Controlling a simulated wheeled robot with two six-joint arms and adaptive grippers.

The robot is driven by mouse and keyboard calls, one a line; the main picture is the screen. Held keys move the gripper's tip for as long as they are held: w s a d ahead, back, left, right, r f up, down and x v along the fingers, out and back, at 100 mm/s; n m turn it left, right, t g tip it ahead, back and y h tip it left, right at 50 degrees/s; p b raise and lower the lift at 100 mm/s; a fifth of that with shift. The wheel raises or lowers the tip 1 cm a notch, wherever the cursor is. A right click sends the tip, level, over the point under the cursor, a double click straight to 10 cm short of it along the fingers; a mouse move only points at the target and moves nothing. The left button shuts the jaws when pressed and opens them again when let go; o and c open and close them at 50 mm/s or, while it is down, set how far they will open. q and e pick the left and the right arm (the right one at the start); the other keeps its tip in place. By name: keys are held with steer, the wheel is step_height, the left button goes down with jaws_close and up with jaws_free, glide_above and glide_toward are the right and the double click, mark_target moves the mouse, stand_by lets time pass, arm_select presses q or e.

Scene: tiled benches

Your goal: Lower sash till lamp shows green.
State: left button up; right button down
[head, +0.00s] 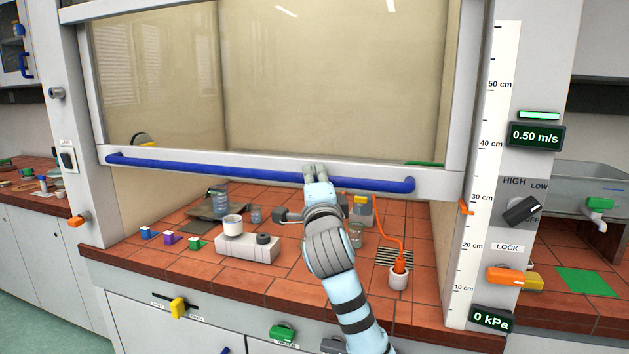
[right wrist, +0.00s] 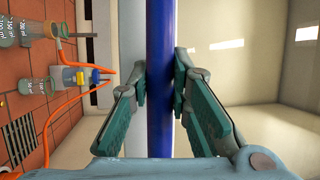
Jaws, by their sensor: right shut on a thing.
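The sash (head: 270,85) is a glass pane in a pale frame, and it stands partly raised over the tiled bench. A blue handle bar (head: 230,174) runs along its lower edge. My right gripper (head: 315,172) is shut on the bar, right of its middle. In the right wrist view the gripper (right wrist: 162,82) has one finger on each side of the blue bar (right wrist: 160,30). The lamp (head: 539,115) on the right post shows green, above a display (head: 536,137) reading 0.50 m/s. My left gripper is not in view.
A centimetre scale (head: 480,220) runs up the right post, with an orange pointer (head: 467,208) just under 30 cm. Under the sash stand a white block (head: 246,247), beakers, small coloured cubes and an orange hose (head: 386,222). A LOCK lever (head: 506,276) sits on the post.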

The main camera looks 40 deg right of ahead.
steer(key=c, duration=1.5)
jaws_free()
steer(key=shift+o, duration=0.2)
steer(key=v, duration=1.2)
